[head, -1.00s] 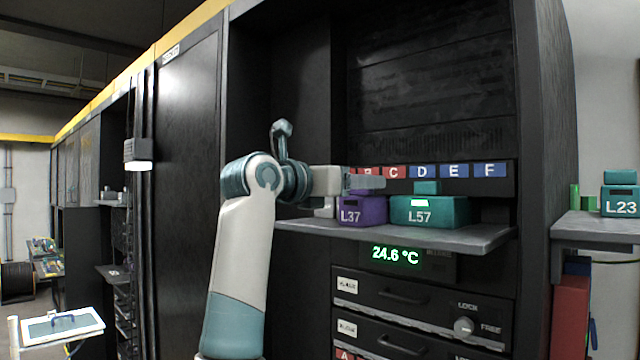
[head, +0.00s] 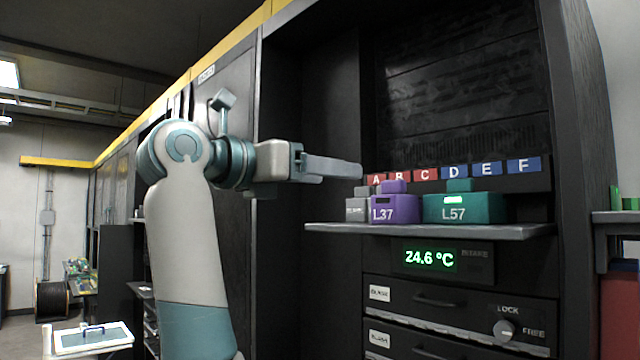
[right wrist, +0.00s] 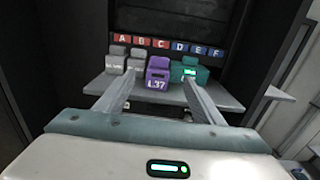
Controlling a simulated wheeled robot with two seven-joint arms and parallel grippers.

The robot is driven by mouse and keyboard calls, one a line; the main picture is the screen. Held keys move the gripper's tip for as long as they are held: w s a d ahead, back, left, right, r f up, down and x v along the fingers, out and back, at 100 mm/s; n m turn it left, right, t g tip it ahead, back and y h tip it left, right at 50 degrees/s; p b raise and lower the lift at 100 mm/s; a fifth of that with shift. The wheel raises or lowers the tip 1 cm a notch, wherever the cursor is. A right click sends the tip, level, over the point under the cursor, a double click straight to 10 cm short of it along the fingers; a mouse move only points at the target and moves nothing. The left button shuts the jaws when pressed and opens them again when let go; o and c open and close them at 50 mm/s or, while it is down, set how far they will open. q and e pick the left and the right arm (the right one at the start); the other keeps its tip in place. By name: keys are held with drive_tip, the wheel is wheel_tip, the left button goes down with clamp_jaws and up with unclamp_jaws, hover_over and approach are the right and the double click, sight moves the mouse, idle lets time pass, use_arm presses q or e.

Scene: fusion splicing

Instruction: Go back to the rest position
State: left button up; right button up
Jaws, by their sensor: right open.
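My right gripper (head: 358,171) reaches in from the left in the head view, apart from the boxes. In the right wrist view its two fingers (right wrist: 158,80) are spread with nothing between them. Beyond the fingertips a purple box marked L37 (head: 395,209) sits upright on the grey shelf (head: 440,232); it also shows in the right wrist view (right wrist: 157,76). A teal box marked L57 (head: 470,212) with a lit green display stands to its right. My left gripper is not in view.
Grey boxes (right wrist: 116,62) stand left of L37. Red and blue labels A to F (head: 425,174) run along the back. Below the shelf are a 24.6 °C display (head: 429,259) and drawers (head: 440,300). A white table (head: 92,340) stands at lower left.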

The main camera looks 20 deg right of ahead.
drive_tip(key=shift+s+a, duration=0.15)
drive_tip(key=shift+a, duration=0.3)
drive_tip(key=shift+f, duration=0.1)
